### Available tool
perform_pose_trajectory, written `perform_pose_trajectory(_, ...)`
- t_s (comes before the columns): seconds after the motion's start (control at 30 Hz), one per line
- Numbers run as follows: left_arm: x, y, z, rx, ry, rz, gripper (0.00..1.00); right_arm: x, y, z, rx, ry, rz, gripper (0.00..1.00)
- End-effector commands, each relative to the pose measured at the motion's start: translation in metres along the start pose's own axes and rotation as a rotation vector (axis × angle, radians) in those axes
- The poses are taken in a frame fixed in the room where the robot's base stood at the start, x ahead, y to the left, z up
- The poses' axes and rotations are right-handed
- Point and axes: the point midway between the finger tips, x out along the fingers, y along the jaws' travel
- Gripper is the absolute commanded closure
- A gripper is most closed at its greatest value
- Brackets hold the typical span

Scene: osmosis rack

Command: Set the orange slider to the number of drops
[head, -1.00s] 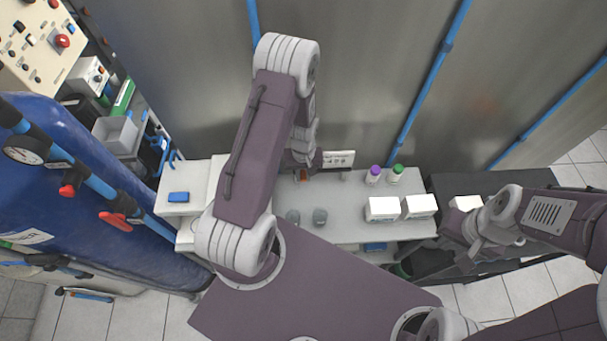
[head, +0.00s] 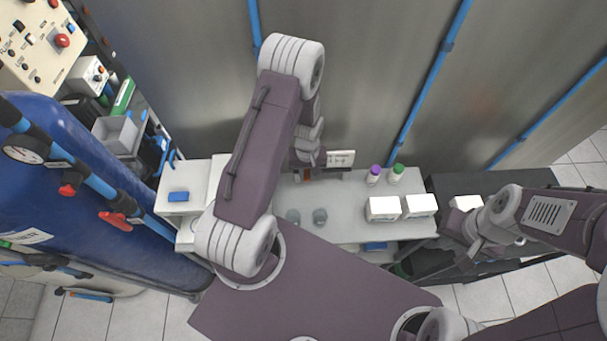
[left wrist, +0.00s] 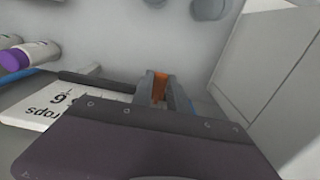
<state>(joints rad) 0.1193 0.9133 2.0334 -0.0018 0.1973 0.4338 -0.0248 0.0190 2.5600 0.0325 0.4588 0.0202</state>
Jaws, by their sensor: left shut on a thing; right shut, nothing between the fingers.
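The orange slider (left wrist: 158,88) shows between the fingers of my left gripper (left wrist: 165,92) in the left wrist view; the gripper is shut on it. In the head view a bit of orange slider (head: 307,175) shows below my left gripper (head: 305,172), mostly hidden by the wrist. A dark bar (left wrist: 98,82) runs beside the gripper. A white sign (head: 341,158) stands at the wall; in the wrist view, the sign (left wrist: 40,112) shows part of the word "drops" and a digit, 6 or 9, partly hidden. My right gripper (head: 472,247) is shut and empty at the right.
The white bench (head: 350,228) holds a purple-capped bottle (head: 374,174), a green-capped bottle (head: 396,173), two white boxes (head: 383,208) and two small grey cups (head: 319,216). A blue object (head: 178,197) lies on the left. The bench is clear in front of the slider.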

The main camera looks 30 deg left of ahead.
Motion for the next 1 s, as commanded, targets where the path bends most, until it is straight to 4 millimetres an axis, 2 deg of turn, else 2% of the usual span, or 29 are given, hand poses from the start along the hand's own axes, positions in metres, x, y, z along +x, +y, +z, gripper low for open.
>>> perform_pose_trajectory(0.1, 0.0, 0.022, -0.003, 0.005, 0.009, 0.005, 1.0, 0.004, 0.0, 0.0, 0.0, 0.0, 0.0, 1.0)
perform_pose_trajectory(0.2, 0.0, 0.032, -0.003, 0.003, 0.009, 0.005, 1.0, 0.005, 0.0, 0.001, 0.0, 0.0, 0.0, 1.0)
perform_pose_trajectory(0.5, -0.001, 0.034, -0.002, 0.001, 0.008, 0.005, 1.0, 0.004, 0.0, 0.001, 0.0, 0.0, 0.0, 1.0)
perform_pose_trajectory(0.53, -0.001, 0.034, -0.002, 0.001, 0.008, 0.005, 0.72, 0.004, 0.0, 0.001, 0.0, 0.0, 0.0, 1.0)
perform_pose_trajectory(0.6, -0.001, 0.033, -0.002, 0.001, 0.007, 0.004, 0.58, 0.004, 0.0, 0.001, 0.0, 0.0, 0.0, 1.0)
perform_pose_trajectory(0.9, -0.001, 0.033, -0.001, 0.001, 0.004, 0.002, 0.58, 0.005, 0.0, 0.001, 0.0, 0.0, 0.0, 1.0)
perform_pose_trajectory(1.0, -0.008, 0.033, -0.002, 0.001, 0.006, 0.003, 0.58, 0.007, 0.0, 0.001, 0.0, 0.0, 0.0, 1.0)
